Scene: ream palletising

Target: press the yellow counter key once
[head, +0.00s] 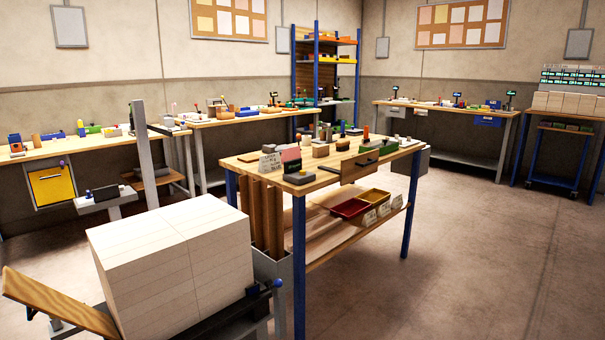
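I cannot make out a yellow counter key in the head view. A grey post (144,150) stands behind the reams, and a small dark box (104,194) sits on a grey shelf beside it; no key on it can be told at this size. A large block of stacked white reams (170,265) fills the lower left. Neither of my grippers is in view.
A wooden workbench (248,167) with blue legs, small items and red and yellow bins stands in the middle. A tilted wooden board (60,303) is at lower left. More benches line the walls. The floor (450,260) at right is clear.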

